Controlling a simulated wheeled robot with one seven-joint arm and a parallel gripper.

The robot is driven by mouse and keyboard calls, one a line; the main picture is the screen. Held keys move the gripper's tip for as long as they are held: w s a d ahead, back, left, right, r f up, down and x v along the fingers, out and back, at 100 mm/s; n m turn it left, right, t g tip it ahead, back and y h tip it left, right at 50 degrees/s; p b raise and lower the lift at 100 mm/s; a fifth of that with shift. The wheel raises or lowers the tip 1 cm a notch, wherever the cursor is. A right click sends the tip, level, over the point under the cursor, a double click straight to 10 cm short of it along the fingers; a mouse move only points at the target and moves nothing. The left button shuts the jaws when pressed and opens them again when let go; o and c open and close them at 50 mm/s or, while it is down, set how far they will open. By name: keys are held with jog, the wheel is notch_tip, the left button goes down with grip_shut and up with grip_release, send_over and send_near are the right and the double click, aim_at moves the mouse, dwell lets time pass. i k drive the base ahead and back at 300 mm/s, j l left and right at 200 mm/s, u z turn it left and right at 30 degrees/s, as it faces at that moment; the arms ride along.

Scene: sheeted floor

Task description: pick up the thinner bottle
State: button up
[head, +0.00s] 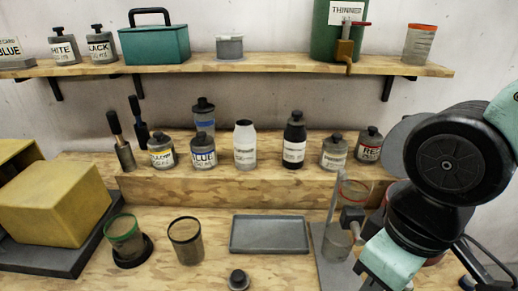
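A large green container (325,40) on the upper shelf carries a sign reading THINNER and has a brass tap with a red handle. On the raised wooden step stand a white bottle (245,147) and a black bottle (294,140) with a white label; the small print on both is too blurred to read. Right of them is a short grey jar (334,152), its label also unclear. I cannot tell which of these smaller ones is the thinner bottle.
Yellow (162,152), blue (203,153) and red (368,146) labelled jars share the step. In front are a grey tray (269,234), two cups, a small capped jar (238,281) and a clamp stand (333,240) beside my arm. A yellow box (48,208) sits left.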

aim_at(244, 134)
jog(key=k+z, duration=0.45)
jog(key=j+u, duration=0.1)
jog(key=j, duration=0.4)
jog(key=i+j+u, duration=0.1)
jog(key=j, duration=0.85)
jog(key=i+j+u, duration=0.15)
jog(key=j, duration=0.3)
jog(key=i+j+u, duration=0.1)
jog(key=j, duration=0.4)
jog(key=i, duration=0.25)
